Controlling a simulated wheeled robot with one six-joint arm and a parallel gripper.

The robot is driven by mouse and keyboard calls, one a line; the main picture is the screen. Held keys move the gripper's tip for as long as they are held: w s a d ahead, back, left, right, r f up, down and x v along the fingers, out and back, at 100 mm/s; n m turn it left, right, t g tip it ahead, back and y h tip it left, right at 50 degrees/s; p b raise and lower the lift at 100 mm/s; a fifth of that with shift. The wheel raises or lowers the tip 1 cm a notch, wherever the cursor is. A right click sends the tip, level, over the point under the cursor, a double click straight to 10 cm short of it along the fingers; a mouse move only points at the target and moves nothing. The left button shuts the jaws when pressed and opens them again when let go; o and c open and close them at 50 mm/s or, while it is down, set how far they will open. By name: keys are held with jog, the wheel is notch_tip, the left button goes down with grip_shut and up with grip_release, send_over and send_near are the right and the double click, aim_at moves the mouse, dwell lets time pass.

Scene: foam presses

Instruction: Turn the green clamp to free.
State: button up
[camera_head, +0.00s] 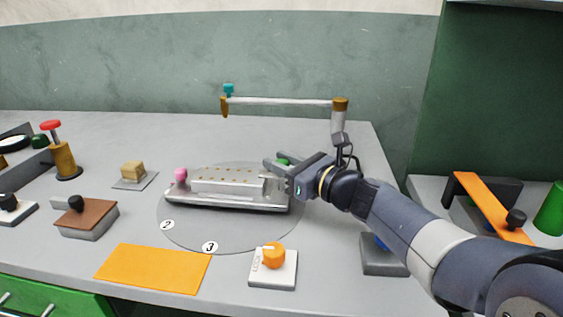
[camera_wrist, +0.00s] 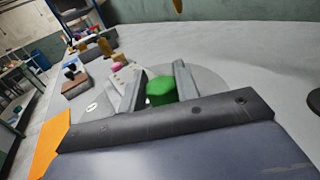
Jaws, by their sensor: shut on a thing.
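The green clamp (camera_head: 282,161) is at the right end of a silver fixture (camera_head: 226,193) on a round grey plate; only a little of it shows in the head view. In the wrist view the green clamp (camera_wrist: 160,91) stands between the two grey fingers. My gripper (camera_head: 274,168) reaches in from the right and is shut on the clamp. In the wrist view my gripper (camera_wrist: 158,80) has one finger on each side of it. The clamp's base is hidden, and I cannot read its setting. A pink knob (camera_head: 180,174) is at the fixture's left end.
The round plate (camera_head: 240,238) carries labels 2 and 3. A white box with an orange knob (camera_head: 273,256) and an orange mat (camera_head: 153,269) lie in front. A pivoting bar (camera_head: 280,101) stands behind. A brown-topped block (camera_head: 86,217) is at left.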

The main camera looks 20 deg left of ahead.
jog(key=shift+c, duration=0.5)
